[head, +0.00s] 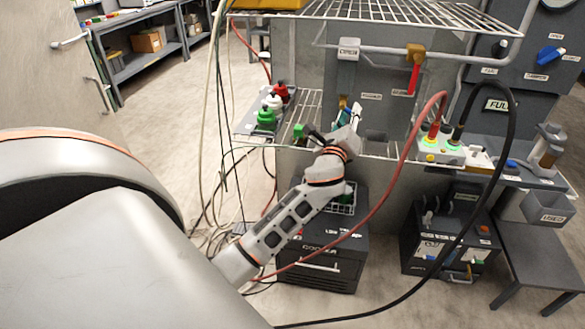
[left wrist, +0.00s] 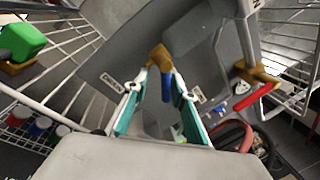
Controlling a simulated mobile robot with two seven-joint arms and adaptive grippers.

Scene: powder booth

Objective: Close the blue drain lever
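The blue drain lever (left wrist: 167,88) hangs from a brass valve (left wrist: 160,58) in the left wrist view. My left gripper (left wrist: 160,80) is open, with a teal-lined finger on each side of the lever. The lever shows between the fingertips; I cannot tell whether either finger touches it. In the head view my left gripper (head: 343,112) is at the front of the grey cabinet, and the brass valve (head: 343,100) shows just above it. The lever is mostly hidden there by the gripper. My right gripper is in neither view.
A red lever (head: 413,78) on another brass valve hangs to the right. A wire shelf (head: 312,107) holds a green-topped item (head: 300,131). Red and black hoses (head: 441,110) loop down at the right. A black cooler (head: 320,268) stands below the arm. A blue handle (head: 548,56) is on the right panel.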

